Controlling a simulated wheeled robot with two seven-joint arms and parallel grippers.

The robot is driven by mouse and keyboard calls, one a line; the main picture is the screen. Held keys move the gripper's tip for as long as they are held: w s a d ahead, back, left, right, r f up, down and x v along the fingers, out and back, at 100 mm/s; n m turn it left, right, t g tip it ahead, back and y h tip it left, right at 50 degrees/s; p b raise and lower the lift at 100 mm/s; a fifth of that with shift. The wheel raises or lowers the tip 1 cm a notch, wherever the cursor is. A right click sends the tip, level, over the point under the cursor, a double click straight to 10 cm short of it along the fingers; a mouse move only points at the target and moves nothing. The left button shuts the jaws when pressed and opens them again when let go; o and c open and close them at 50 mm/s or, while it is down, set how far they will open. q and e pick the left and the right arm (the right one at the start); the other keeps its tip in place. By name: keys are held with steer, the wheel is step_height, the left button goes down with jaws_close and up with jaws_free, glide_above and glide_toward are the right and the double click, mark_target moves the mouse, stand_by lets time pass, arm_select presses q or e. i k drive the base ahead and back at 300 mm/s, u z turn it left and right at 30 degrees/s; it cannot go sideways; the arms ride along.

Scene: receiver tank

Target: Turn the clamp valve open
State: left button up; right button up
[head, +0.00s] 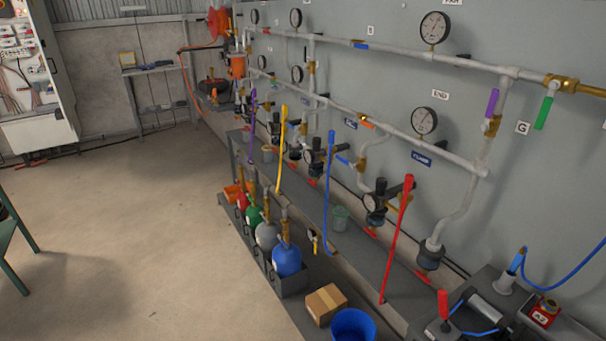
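Neither of my grippers is in view. Pipes on the grey wall carry several coloured valve handles, and I cannot tell for sure which is the clamp valve. A blue label (421,158) below the right lower gauge has white lettering too small to read surely. An orange handle (367,125) lies along the lower pipe. A blue handle (343,160) sits beside a brass valve (360,164) on the branch below. A purple handle (491,103) and a green handle (543,112) hang at the right. Another blue handle (361,46) lies along the upper pipe.
A long grey bench (340,250) runs along the wall, with tall red (396,240), blue, yellow and purple levers rising in front. Coloured gas bottles (286,260), a cardboard box (326,304) and a blue bucket (352,325) stand lower. The concrete floor (130,230) at left is mostly clear.

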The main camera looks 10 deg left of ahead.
mark_target(345, 162)
steer(key=z, duration=1.25)
steer(key=k, duration=0.1)
steer(key=u, duration=1.9)
steer(key=i, duration=0.8)
steer(key=u, duration=0.95)
steer(key=i, duration=2.85)
steer(key=z, duration=3.15)
